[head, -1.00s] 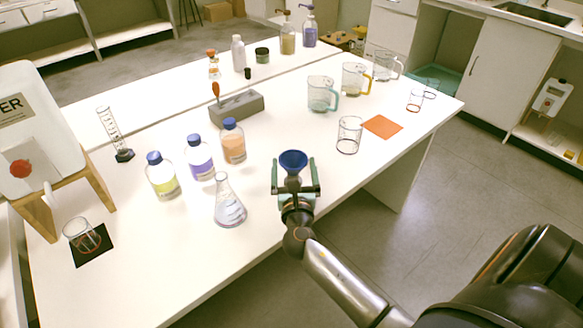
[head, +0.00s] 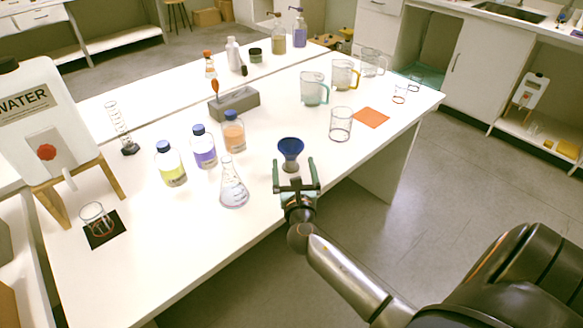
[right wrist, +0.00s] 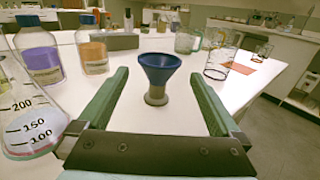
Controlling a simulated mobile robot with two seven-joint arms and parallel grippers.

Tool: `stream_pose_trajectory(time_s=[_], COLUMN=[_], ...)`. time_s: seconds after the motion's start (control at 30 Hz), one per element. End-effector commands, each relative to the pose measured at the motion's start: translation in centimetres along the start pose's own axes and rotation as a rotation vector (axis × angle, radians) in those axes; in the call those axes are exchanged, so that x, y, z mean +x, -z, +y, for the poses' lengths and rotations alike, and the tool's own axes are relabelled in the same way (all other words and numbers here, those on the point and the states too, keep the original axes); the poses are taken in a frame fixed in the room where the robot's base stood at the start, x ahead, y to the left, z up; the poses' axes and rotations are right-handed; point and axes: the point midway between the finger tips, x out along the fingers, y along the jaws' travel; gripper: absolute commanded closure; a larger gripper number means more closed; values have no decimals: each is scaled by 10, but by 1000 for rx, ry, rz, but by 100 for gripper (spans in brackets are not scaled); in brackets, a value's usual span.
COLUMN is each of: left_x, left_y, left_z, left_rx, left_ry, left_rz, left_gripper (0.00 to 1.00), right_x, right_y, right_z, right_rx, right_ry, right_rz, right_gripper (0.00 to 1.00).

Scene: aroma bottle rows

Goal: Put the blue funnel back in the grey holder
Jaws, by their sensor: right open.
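The blue funnel (head: 291,147) is upright near the front edge of the white table, wide mouth up. My left gripper is out of view.
A conical flask (head: 233,185) and several blue-capped bottles (head: 204,150) stand left of the funnel. A clear beaker (head: 340,125) and an orange mat (head: 370,117) lie to the right.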

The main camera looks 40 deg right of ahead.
Motion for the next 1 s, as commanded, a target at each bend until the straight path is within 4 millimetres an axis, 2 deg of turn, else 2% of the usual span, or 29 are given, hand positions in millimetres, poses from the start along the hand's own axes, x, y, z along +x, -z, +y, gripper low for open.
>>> stream_pose_trajectory(time_s=[0.87, 0.97, 1.0], left_x=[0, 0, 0], left_y=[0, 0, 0], left_z=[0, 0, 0], left_rx=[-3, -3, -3], left_ry=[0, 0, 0], left_rz=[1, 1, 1], left_gripper=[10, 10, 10], right_x=[2, -4, -10], right_y=[0, 3, 6], right_z=[-3, -8, -12], right_rx=[6, 94, 172], right_ry=[0, 20, 40], right_rz=[1, 23, 43], right_gripper=[0, 0, 0])
